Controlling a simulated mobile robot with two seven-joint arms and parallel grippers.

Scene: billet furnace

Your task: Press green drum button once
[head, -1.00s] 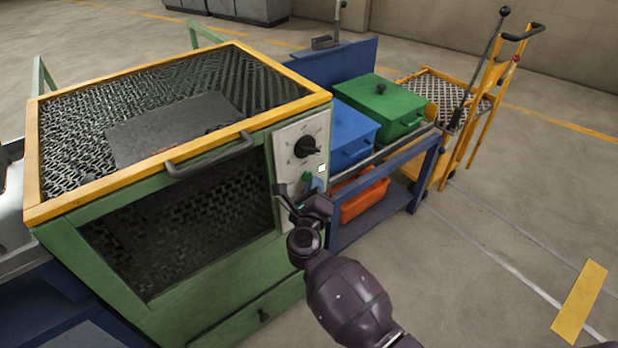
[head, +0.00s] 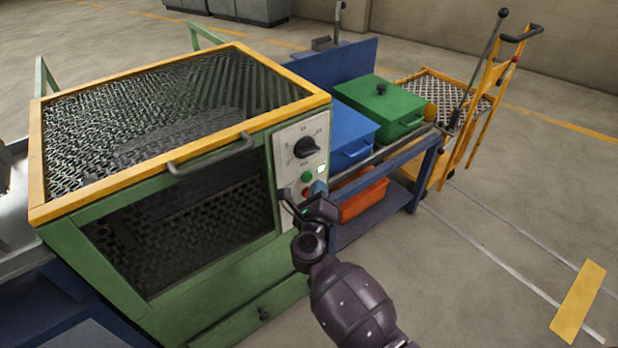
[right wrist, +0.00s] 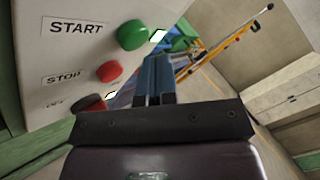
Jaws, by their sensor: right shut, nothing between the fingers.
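The green button (head: 307,177) sits on the pale control panel (head: 290,150) at the furnace's right front edge. In the right wrist view the green button (right wrist: 132,34) is a round mushroom beside the word START. A red button (right wrist: 109,71) marked STOP lies below it, and it also shows in the head view (head: 307,191). My right gripper (head: 303,205) is shut and empty, just in front of the panel and below the buttons in the head view. Its fingers (right wrist: 156,78) show to the right of both buttons and look apart from them. My left gripper is not in view.
A black rotary knob (head: 306,148) is above the buttons, with a small white square beside them. The green furnace (head: 60,250) has a yellow-rimmed mesh top. A blue cart (head: 425,180) with blue, green and orange boxes stands close to the right.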

